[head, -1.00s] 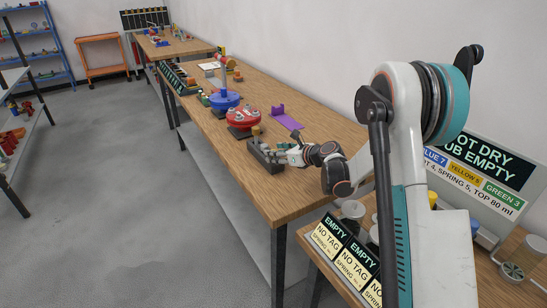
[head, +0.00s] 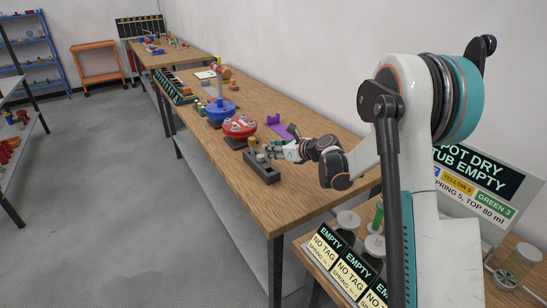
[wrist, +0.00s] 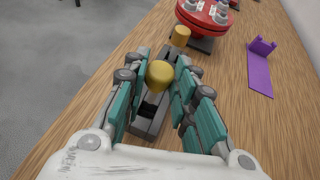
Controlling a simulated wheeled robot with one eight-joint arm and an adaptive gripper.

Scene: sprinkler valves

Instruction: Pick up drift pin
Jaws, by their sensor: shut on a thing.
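A piece with a rounded yellow-brass head (wrist: 160,74), seemingly the drift pin, stands between my fingers in the wrist view. My gripper (wrist: 158,98) is shut on it, with teal-padded fingers on both sides. The dark grey slotted block (wrist: 149,122) lies directly below and behind it. In the head view my gripper (head: 270,153) is at the far end of the same block (head: 263,173), close above it. The pin's lower part is hidden, so I cannot tell whether it is clear of the block.
A second yellow cylinder (wrist: 180,36) stands beyond the block. Behind it is a red round fixture (head: 239,127), then a blue one (head: 222,106). A purple bracket (wrist: 261,70) lies to the right. The wooden bench (head: 285,205) is bare in front of the block.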

